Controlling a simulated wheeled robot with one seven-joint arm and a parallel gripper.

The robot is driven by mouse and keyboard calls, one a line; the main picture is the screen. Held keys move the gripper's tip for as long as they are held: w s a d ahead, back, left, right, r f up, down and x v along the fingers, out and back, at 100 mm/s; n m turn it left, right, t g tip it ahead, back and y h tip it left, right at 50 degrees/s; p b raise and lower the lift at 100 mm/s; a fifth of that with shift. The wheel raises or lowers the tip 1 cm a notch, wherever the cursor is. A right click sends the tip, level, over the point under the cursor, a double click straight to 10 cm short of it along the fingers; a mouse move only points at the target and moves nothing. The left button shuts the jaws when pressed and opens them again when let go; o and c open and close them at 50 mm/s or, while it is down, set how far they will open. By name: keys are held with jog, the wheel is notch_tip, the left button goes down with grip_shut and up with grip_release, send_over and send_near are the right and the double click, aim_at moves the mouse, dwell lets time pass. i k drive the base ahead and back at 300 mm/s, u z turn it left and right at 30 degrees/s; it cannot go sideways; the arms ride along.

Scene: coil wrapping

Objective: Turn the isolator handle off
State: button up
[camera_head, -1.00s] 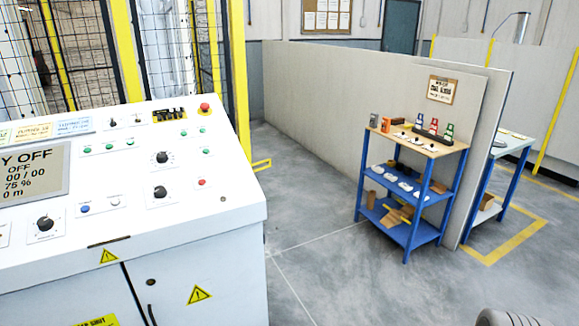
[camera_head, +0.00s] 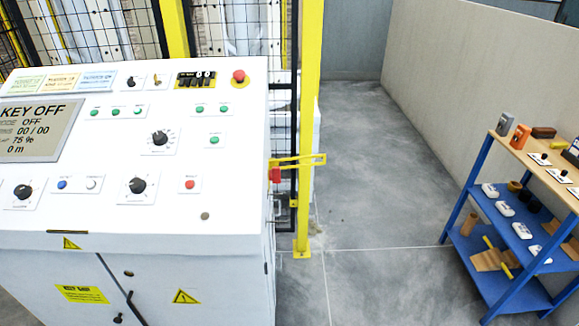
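I cannot tell for sure which part is the isolator handle. A yellow bar-shaped handle (camera_head: 298,160) sticks out to the right beside the console, near the fence post. A small red piece (camera_head: 276,175) sits just below its left end; whether they are joined is unclear. The white control console (camera_head: 225,225) fills the left, and its screen (camera_head: 38,128) reads "KEY OFF". My gripper is not in view.
A yellow fence post (camera_head: 307,130) stands right behind the console's right side. A blue shelf (camera_head: 500,225) with tools and small parts stands at the right, before a grey partition (camera_head: 480,70). The grey floor (camera_head: 375,200) between console and shelf is clear.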

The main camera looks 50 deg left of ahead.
aim_at(275, 172)
jog(key=u, duration=0.35)
jog(key=i, duration=0.85)
jog(key=u, duration=1.5)
jog(key=i, duration=0.85)
jog(key=u, duration=0.8)
jog(key=k, duration=0.5)
jog(key=z, duration=0.5)
jog(key=i, duration=0.75)
jog(key=u, duration=0.75)
